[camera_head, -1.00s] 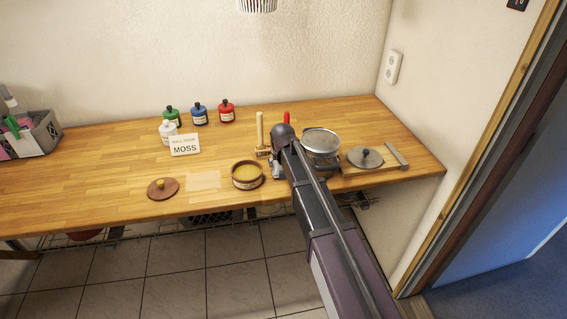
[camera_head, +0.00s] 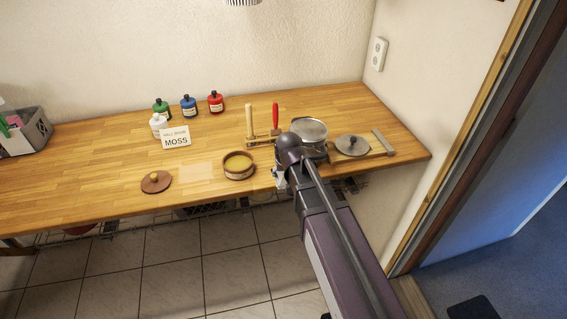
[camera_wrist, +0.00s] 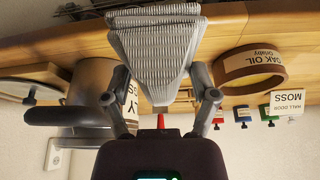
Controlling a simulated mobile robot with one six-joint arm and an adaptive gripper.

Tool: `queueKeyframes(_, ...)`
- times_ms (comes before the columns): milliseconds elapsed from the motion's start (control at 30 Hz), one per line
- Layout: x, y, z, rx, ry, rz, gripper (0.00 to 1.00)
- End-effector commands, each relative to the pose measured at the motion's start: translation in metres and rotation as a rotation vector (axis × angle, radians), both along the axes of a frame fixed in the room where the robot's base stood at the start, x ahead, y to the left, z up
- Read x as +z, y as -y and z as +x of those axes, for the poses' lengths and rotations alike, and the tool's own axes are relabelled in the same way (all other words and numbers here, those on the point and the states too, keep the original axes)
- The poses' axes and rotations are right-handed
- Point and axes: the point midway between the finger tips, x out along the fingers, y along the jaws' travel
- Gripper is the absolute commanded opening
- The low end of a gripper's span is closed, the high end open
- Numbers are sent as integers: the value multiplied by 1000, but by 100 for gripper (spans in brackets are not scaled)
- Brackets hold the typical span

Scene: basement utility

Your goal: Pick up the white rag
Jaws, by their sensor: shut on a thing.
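The white rag (camera_wrist: 158,45) is a pale grey-white ribbed cloth, seen in the wrist view hanging folded between my fingers. My gripper (camera_wrist: 162,85) is shut on it, with one finger on each side of the cloth. In the head view my gripper (camera_head: 280,179) is near the bench's front edge, in front of the metal pot (camera_head: 309,130). Only a small pale bit of the rag shows there; my arm hides the rest.
On the wooden bench (camera_head: 90,170), an oak oil tin (camera_head: 238,171) stands left of my gripper, with a round lid (camera_head: 156,182) farther left. A brush rack (camera_head: 262,140), a board with a grey lid (camera_head: 352,145), small bottles (camera_head: 188,106) and a MOSS card (camera_head: 176,138) stand around.

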Motion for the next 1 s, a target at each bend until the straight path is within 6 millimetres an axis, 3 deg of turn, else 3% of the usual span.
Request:
queueKeyframes(200,1,5,-13,0,0,0,29)
queueKeyframes(800,1,6,-13,0,-1,0,29)
queueKeyframes(833,1,6,-13,0,-1,0,67)
queueKeyframes(933,1,6,-13,0,-1,0,38)
queueKeyframes(1000,1,6,-13,0,-1,0,38)
